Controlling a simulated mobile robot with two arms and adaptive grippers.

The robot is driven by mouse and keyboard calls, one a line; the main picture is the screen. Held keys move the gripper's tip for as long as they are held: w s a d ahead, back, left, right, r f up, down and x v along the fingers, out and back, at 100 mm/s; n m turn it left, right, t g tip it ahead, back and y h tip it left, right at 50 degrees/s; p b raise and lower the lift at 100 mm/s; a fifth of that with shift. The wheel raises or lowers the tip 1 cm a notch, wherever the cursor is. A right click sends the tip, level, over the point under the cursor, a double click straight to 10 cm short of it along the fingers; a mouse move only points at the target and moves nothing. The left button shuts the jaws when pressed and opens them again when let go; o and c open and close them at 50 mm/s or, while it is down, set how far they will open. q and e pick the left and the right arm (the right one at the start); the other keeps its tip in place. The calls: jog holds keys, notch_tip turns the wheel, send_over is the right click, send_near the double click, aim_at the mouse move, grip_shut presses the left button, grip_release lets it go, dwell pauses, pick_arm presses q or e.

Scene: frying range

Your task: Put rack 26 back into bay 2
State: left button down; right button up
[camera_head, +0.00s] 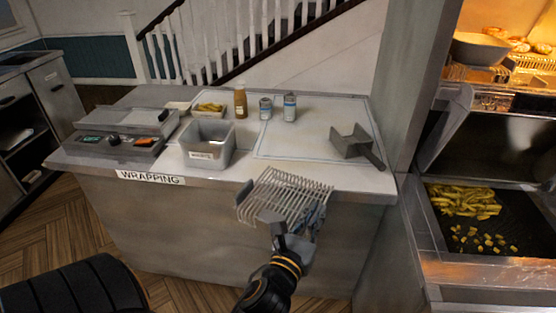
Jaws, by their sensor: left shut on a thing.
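A silver wire rack (284,196) is in the camera_head view, in front of the wrapping counter's front edge. My left gripper (291,222) is shut on the rack's near side and holds it up, tilted, with its bars facing me. The far end of the rack overlaps the counter edge in the picture; I cannot tell whether it touches. No number is readable on the rack. I cannot make out any bay marked 2. My right gripper is not in view.
The wrapping counter (237,182) carries a grey tub (208,155), a bottle (240,103), two cans and a metal scoop (352,142). A pillar (411,75) stands at its right end. Beyond it is a station with fries (463,200). Wooden floor lies left.

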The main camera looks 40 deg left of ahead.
pick_arm(q)
jog(key=w+a+r+n+g+y, duration=0.2)
jog(key=w+a+r+n+y, duration=0.2)
jog(key=w+a+r, duration=0.5)
jog(key=shift+w+a+y, duration=0.2)
jog(key=shift+w+y, duration=0.35)
jog(key=shift+y, duration=0.35)
jog(key=shift+w, duration=0.1)
